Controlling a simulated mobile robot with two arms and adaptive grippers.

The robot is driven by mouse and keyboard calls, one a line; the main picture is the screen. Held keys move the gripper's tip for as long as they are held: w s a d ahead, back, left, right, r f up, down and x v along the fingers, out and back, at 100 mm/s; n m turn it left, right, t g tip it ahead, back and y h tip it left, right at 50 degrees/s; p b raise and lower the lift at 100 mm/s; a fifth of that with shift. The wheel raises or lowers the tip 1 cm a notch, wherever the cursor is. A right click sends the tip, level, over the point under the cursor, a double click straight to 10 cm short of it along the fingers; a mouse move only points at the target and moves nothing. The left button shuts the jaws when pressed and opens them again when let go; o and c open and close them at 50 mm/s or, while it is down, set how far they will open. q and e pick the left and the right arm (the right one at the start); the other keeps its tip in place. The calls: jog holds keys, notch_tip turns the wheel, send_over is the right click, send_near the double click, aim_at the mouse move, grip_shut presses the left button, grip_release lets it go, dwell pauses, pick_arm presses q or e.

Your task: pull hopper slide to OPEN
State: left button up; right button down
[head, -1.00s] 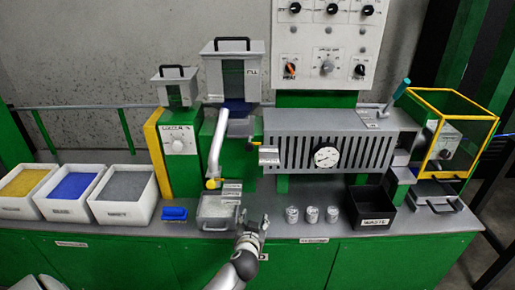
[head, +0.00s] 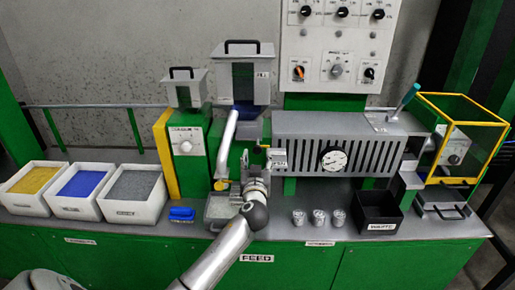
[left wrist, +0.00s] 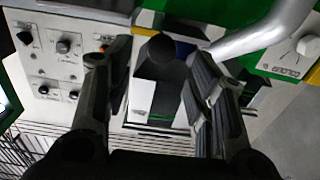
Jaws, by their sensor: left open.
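The large grey hopper (head: 243,75) with a black top handle stands at the back, with blue material showing at its lower front. In the left wrist view, a dark round knob on a grey strip (left wrist: 160,50) shows between and beyond my fingers; I cannot tell for sure that it is the slide's handle. My left gripper (head: 252,158) is in front of the machine below the hopper, and hides part of that area. In the left wrist view its fingers (left wrist: 160,85) are apart with nothing held. My right gripper is not in view.
A silver pipe (head: 226,143) slopes down just left of my gripper. The slotted grey barrel (head: 300,150) with a gauge is at right. A grey tray (head: 219,208) lies below. Several cups (head: 318,218) and a black waste bin (head: 378,210) stand on the bench.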

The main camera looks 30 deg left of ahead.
aim_at(257, 150)
pick_arm(q)
jog(key=shift+p+x, duration=0.3)
jog(key=shift+x, duration=2.8)
grip_shut()
